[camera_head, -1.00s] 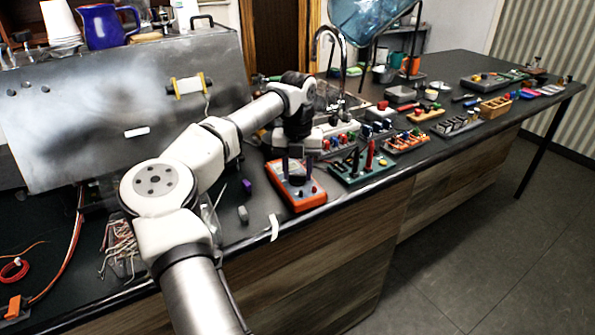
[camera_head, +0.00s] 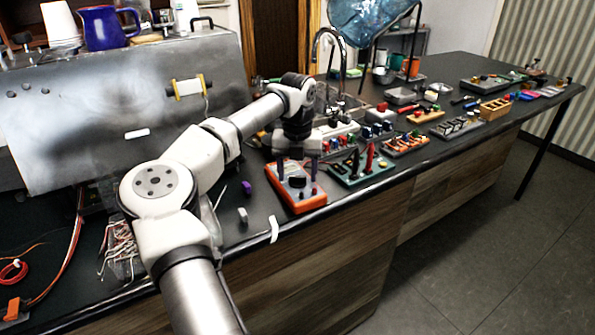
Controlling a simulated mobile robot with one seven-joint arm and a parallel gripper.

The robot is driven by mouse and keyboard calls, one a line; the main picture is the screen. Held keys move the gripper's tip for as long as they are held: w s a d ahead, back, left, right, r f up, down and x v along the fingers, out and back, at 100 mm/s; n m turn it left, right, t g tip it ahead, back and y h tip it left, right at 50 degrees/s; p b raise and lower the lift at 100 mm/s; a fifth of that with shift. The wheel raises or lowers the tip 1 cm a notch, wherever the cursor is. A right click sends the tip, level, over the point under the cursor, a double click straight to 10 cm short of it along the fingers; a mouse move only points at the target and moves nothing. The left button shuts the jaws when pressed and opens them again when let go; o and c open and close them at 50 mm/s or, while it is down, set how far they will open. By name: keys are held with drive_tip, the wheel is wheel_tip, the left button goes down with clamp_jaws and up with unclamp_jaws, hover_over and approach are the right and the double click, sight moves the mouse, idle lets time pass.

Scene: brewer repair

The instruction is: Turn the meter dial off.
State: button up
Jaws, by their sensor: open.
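The meter (camera_head: 307,203) is an orange-rimmed box with a pale face, lying on the dark bench near its front edge. Its black dial (camera_head: 297,181) stands up from the middle of the face. My gripper (camera_head: 297,170) points down over the meter, its two dark fingers apart, one to each side of the dial as seen from here. Whether the fingers touch the dial or the face I cannot tell. The dial's pointer direction is too small to read.
A green board (camera_head: 361,172) with black and red upright parts stands close to the right of the meter. A small grey block (camera_head: 243,215) and a purple block (camera_head: 246,187) lie to the left. A white strip (camera_head: 273,229) hangs at the bench edge.

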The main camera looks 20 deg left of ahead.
sight(297, 176)
wheel_tip(297, 176, up, 14)
drive_tip(key=b, duration=0.1)
drive_tip(key=shift+b, duration=0.4)
drive_tip(key=shift+f, duration=0.15)
